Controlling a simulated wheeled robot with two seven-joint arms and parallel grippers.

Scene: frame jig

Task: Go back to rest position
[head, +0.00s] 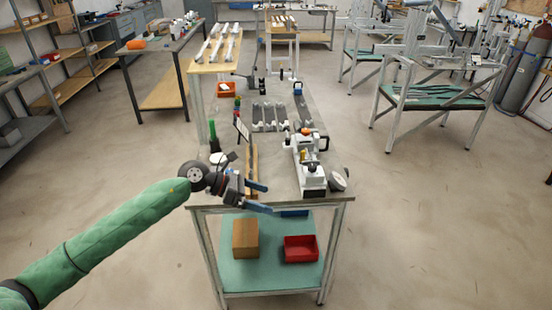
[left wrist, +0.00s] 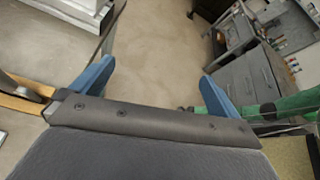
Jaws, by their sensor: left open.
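My left gripper (head: 262,197) is at the near left edge of the workbench, with its two blue fingers pointing right. It is open and empty. In the left wrist view the two blue fingers of the left gripper (left wrist: 155,82) stand wide apart, with only bare floor between them. The green sleeve of my left arm comes in from the left in the head view. My right gripper is in neither view.
The workbench (head: 270,192) holds a white and black jig device (head: 311,170), grey blocks (head: 269,117), a green bottle (head: 214,140) and an orange bin (head: 227,89). A red bin (head: 300,249) and a cardboard box (head: 246,239) are on its lower shelf.

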